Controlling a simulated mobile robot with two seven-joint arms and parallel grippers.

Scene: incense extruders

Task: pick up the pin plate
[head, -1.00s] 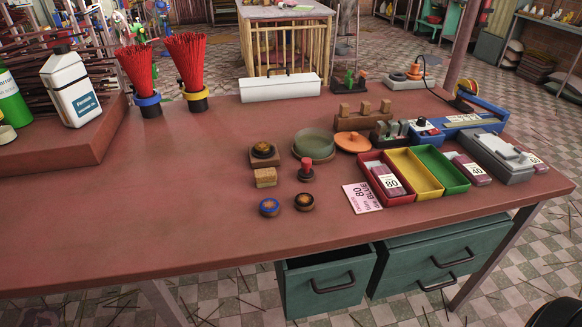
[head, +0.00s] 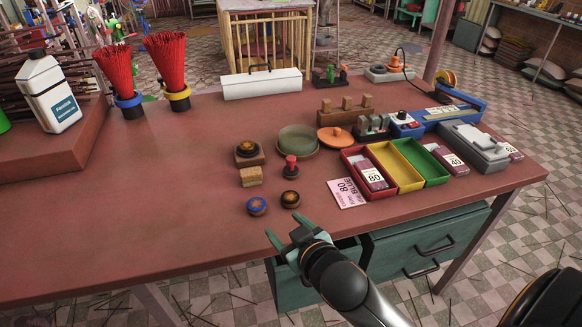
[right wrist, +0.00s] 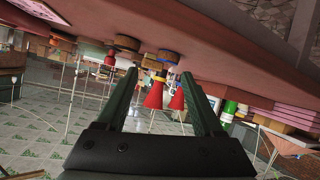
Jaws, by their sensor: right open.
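Two small round discs lie near the table's front edge: one with a blue rim (head: 257,206) and a dark one with a brown centre (head: 290,199). I cannot tell for certain which is the pin plate. My right gripper (head: 286,229) is open and empty, just in front of these discs at the table's front edge, and touches neither. In the right wrist view the open fingers (right wrist: 160,74) point toward the blue-rimmed disc (right wrist: 169,54) and the dark disc (right wrist: 126,43), which stand beyond the tips. My left gripper is not in view.
Behind the discs are a tan block (head: 254,178), a red-knobbed stamp (head: 290,166), a dark round piece on a wooden base (head: 249,150) and a green dish (head: 297,150). Red, yellow (head: 396,176) and green trays stand right. The table's left front (head: 120,230) is clear.

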